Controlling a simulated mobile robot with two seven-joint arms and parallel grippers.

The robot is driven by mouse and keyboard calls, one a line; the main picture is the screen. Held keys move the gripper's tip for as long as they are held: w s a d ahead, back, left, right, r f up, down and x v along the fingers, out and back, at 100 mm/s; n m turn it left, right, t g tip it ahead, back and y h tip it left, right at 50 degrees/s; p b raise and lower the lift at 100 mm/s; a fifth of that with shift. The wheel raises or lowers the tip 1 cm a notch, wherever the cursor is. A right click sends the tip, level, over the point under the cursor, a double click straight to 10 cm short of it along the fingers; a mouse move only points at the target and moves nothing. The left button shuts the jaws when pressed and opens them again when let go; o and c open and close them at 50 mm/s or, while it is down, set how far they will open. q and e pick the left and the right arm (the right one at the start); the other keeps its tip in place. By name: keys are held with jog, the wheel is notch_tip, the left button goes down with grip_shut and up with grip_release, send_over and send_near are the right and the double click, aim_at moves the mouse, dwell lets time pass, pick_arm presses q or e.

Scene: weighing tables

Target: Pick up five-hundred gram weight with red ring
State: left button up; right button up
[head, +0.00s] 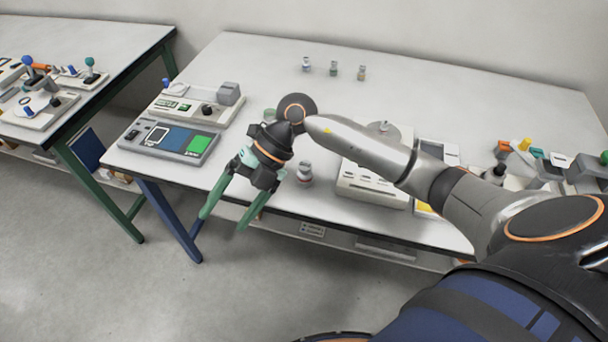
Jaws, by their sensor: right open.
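A small metal weight (305,174) stands upright on the white table (262,72), near its front edge. It seems to have a reddish ring, but it is too small to be sure, and no marking can be read. My right gripper (225,217) is open and empty, with its green fingers pointing down over the table's front edge, left of and apart from the weight. Three more small weights stand in a row at the back: one (306,64), a second (333,68) and a third (361,73) with a brownish band. My left gripper is not in view.
A white balance (371,185) stands just right of the near weight, partly behind my arm. A grey panel with a green pad (200,143) lies at the left.

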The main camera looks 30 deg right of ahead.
jog(key=w+d+m+t+h, duration=0.15)
jog(key=w+d+h, duration=0.35)
jog(key=d, duration=0.6)
jog(key=m+h, duration=0.3)
jog(key=h, duration=0.2)
send_near(305, 165)
jog(key=shift+n, duration=0.25)
notch_tip(305, 165, down, 4)
jog(key=shift+f, duration=0.1)
jog(key=shift+t, duration=0.25)
jog(key=shift+w+d+f+p, duration=0.1)
jog(key=shift+w+f+p, duration=0.1)
jog(key=shift+f, duration=1.35)
jog(key=shift+w+d+f+p, duration=0.1)
jog(key=shift+f+p, duration=0.05)
jog(key=shift+f, duration=1.4)
jog(key=shift+c, duration=0.4)
jog(key=shift+r, duration=0.1)
grip_shut()
